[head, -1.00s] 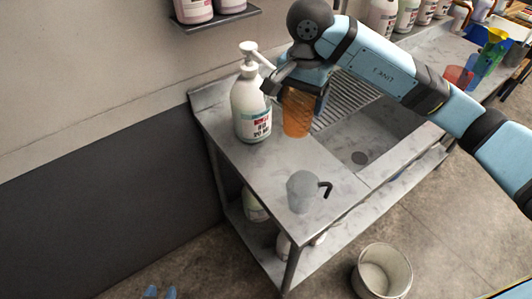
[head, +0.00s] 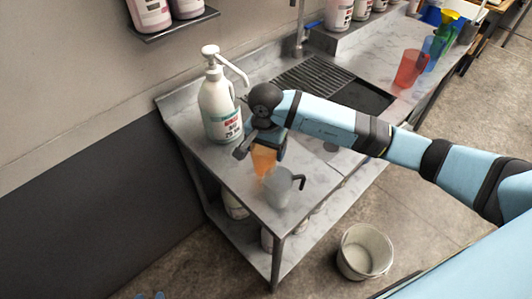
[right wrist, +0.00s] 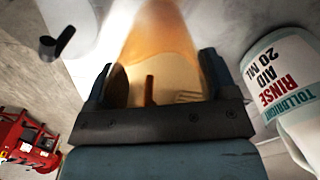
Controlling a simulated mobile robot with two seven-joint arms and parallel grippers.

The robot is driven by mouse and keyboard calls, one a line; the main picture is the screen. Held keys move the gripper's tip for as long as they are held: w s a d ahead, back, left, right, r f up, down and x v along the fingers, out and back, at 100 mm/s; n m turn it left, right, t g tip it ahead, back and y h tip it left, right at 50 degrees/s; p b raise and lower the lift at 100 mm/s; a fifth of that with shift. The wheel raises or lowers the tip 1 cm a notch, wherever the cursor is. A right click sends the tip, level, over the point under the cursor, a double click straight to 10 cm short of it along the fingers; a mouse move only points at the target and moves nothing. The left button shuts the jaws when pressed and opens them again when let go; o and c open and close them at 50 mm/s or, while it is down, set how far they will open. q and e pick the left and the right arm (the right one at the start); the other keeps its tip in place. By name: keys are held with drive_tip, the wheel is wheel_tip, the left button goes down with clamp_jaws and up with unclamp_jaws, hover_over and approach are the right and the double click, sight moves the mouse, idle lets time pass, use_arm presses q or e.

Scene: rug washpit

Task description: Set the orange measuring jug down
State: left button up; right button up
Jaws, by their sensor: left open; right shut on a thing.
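The orange measuring jug (head: 263,161) is translucent. My right gripper (head: 262,143) is shut on it, above the near end of the steel bench (head: 235,172). In the right wrist view, the jug (right wrist: 160,50) rises between the two fingers (right wrist: 160,88). Its base is hidden behind a grey jug (head: 279,190) with a black handle, so I cannot tell whether it touches the bench. A white pump bottle (head: 219,108) stands upright to its left and behind.
The sink (head: 352,98) and its ribbed drainer (head: 312,77) lie behind my right arm. Red (head: 410,68), blue and green jugs stand at the far right. A white bucket (head: 364,252) is on the floor. A wall shelf (head: 175,27) holds pink bottles.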

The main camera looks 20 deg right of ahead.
sight(270, 153)
drive_tip(key=shift+f, duration=1.5)
drive_tip(key=shift+f, duration=0.1)
drive_tip(key=shift+f, duration=0.15)
drive_tip(key=o, duration=0.8)
drive_tip(key=shift+o, duration=0.2)
